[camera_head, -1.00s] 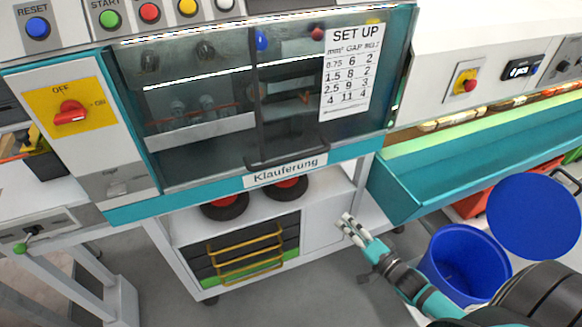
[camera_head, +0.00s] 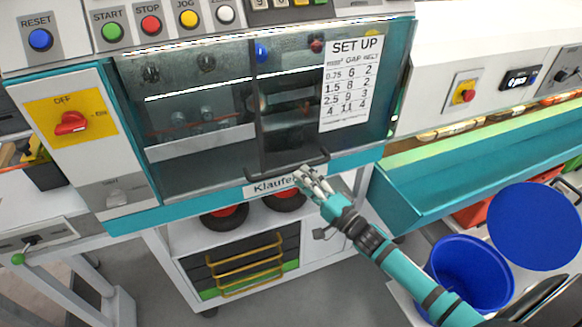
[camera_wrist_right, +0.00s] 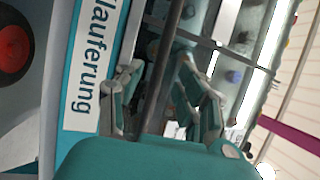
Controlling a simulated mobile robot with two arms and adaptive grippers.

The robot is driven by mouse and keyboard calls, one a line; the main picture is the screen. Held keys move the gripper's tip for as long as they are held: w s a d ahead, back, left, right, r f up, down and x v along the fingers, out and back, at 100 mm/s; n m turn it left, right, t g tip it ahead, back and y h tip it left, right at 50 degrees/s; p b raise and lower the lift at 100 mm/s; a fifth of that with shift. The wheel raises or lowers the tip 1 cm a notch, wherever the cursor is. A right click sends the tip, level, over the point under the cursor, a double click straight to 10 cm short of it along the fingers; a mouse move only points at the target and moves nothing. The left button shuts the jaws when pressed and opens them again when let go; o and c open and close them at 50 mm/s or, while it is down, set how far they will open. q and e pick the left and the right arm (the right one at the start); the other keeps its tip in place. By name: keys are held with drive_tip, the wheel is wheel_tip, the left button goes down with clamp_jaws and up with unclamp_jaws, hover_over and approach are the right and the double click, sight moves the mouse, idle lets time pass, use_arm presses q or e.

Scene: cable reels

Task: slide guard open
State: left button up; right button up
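The guard (camera_head: 290,105) is a see-through panel on the front of the teal-framed machine, and it is down over the opening. Its dark bar handle (camera_head: 282,169) runs along the guard's lower edge, just above the "Klauferung" label (camera_head: 262,187). My right gripper (camera_head: 306,177) is at the right part of the handle and partly covers the label. In the wrist view the fingers of the right gripper (camera_wrist_right: 160,95) are apart, with the dark handle bar (camera_wrist_right: 170,60) running between them. I cannot tell whether they touch it. My left gripper is not in view.
A control panel with a red switch (camera_head: 71,122) is left of the guard, and a row of buttons (camera_head: 150,25) is above. A teal trough (camera_head: 480,165) and a blue bin (camera_head: 470,270) are at right. Drawers (camera_head: 240,265) and reels are below.

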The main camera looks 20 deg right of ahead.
sight(291, 168)
drive_tip(key=x, duration=0.5)
clamp_jaws()
idle(0.5)
